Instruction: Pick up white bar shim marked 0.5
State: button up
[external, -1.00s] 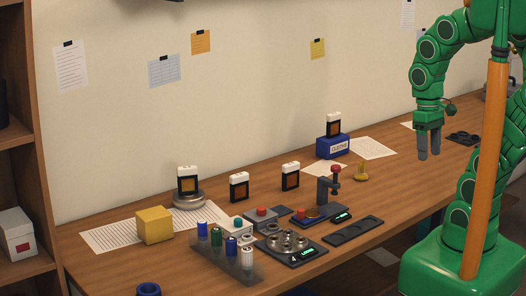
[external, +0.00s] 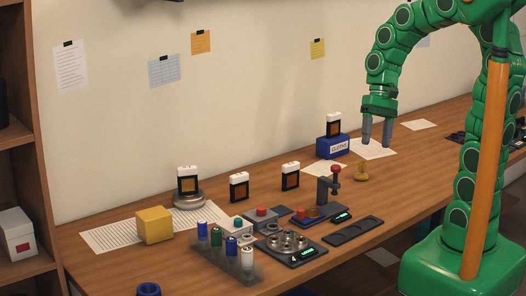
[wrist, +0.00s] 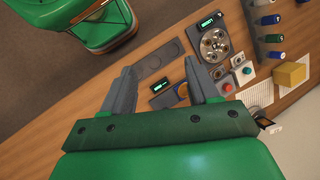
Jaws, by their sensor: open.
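No mark reading 0.5 is legible in either view, so I cannot tell which piece is the shim. Several upright dark pieces with white tops and orange-brown faces stand on the bench: one on a round metal base (external: 188,181), one on the wood (external: 239,187), another to its right (external: 290,176), and one on a blue labelled box (external: 333,126). My gripper (external: 376,141) is open and empty, pointing down above the bench, right of the blue box (external: 333,147). Its spread fingers also show in the wrist view (wrist: 160,75), with nothing between them.
A post tool with a red knob (external: 329,190), a round tray of metal parts (external: 288,242), a dark strip with recesses (external: 353,230) and a rack of coloured cylinders (external: 225,255) crowd the front. A yellow cube (external: 154,225) is left.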

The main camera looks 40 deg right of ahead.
jog(key=w+a+f+m+y, duration=0.2)
jog(key=w+m+y, duration=0.15)
jog(key=w, duration=0.75)
jog(key=m+t+y, duration=0.5)
jog(key=m, duration=0.8)
send_near(296, 162)
jog(key=s+x, duration=0.1)
jog(key=x, duration=0.2)
jog(key=shift+h, duration=0.25)
jog(key=shift+w+x, duration=0.2)
jog(key=shift+x, duration=1.8)
jog(key=shift+w+x, duration=0.2)
jog(key=shift+x, duration=1.8)
jog(key=shift+r, duration=0.15)
jog(key=shift+c, duration=0.2)
grip_shut()
